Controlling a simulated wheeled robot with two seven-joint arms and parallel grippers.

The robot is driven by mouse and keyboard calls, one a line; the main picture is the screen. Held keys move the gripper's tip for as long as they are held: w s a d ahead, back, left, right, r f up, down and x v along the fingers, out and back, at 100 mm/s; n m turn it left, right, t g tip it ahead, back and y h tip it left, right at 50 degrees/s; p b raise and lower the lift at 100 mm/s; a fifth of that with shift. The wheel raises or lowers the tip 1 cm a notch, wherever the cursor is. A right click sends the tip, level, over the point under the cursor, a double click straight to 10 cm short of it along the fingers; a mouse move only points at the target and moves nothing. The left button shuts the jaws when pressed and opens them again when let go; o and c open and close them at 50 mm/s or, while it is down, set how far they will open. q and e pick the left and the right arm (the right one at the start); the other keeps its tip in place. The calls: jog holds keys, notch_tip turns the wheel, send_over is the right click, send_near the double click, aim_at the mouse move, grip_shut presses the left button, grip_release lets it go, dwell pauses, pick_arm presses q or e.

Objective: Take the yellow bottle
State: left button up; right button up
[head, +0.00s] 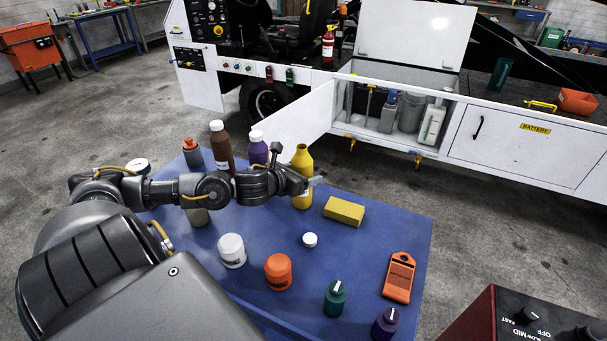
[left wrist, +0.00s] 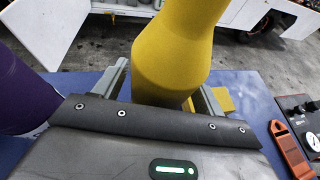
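The yellow bottle (head: 302,160) stands upright on the blue table, near its far edge. It has no cap that I can see. My left gripper (head: 312,184) is low at the bottle's body in the head view. In the left wrist view the yellow bottle (left wrist: 172,60) rises between the two spread fingers of the left gripper (left wrist: 163,90), with what look like narrow gaps beside it. The gripper hides the bottle's lower part there. My right gripper is not in view.
A purple bottle (head: 258,150) and a brown bottle (head: 221,148) stand left of the yellow one, close to my left arm. A yellow block (head: 344,211) lies to its right. A white cap (head: 310,240) and several containers occupy the blue table (head: 400,225). An open white door (head: 300,128) hangs behind.

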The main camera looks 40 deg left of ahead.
aim_at(302, 146)
pick_arm(q)
jog(key=c, duration=1.2)
jog(key=shift+r, duration=0.15)
notch_tip(302, 146, up, 10)
jog(key=shift+f+p, duration=0.1)
jog(key=shift+p, duration=0.7)
